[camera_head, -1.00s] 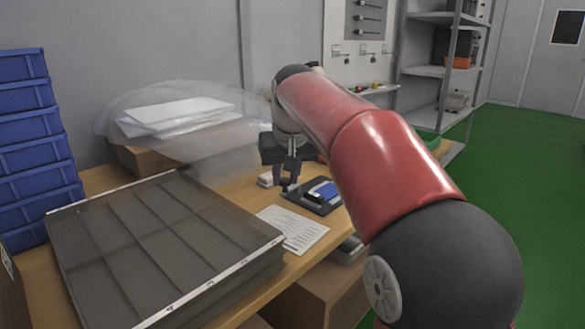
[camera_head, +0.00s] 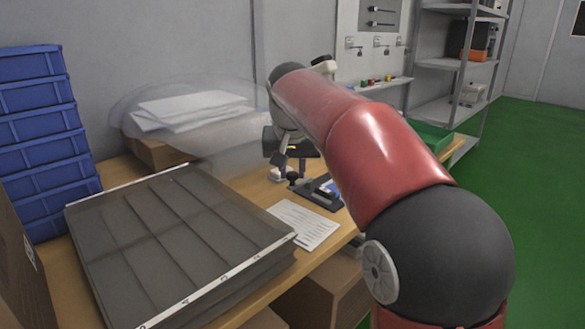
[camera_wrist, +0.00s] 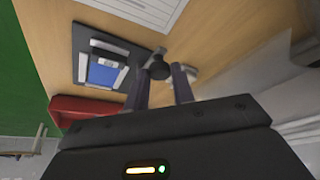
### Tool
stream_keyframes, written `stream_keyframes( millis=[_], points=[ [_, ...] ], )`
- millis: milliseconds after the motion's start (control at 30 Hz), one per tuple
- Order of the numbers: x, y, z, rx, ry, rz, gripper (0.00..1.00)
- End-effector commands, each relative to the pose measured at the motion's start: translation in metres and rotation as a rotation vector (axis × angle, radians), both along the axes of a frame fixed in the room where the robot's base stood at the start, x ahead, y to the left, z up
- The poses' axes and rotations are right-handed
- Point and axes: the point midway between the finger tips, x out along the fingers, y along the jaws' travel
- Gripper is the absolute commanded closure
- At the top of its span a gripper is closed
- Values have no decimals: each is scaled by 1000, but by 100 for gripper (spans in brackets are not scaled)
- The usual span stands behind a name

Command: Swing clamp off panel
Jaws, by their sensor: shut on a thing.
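A blue panel (camera_wrist: 103,71) lies in a dark fixture (camera_wrist: 88,42) on the wooden bench. In the head view the fixture (camera_head: 325,201) shows beside my arm, with the panel (camera_head: 328,187) partly hidden. The clamp (camera_wrist: 159,68) has a black knob and stands at the fixture's edge, beside the panel. My gripper (camera_wrist: 160,84) is shut on the clamp, with one finger on each side of the knob. The head view shows my gripper (camera_head: 290,165) above the fixture, with the fingertips hard to make out.
A paper sheet (camera_head: 304,224) lies in front of the fixture. A grey sectioned tray (camera_head: 190,235) fills the bench's left part. Blue bins (camera_head: 40,140) are stacked at far left. A red bin (camera_wrist: 85,107) shows in the wrist view. White sheets (camera_head: 190,112) lie behind.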

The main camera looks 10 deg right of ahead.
Motion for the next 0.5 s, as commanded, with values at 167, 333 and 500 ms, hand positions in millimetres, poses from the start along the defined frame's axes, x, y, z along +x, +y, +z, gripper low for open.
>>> stream_keyframes(
  millis=[167,333,500],
  points=[
    [0,1,1,1,-2,2,54],
    [0,0,0,1,-2,2,54],
    [-1,1,5,1,-3,2,54]
  ],
)
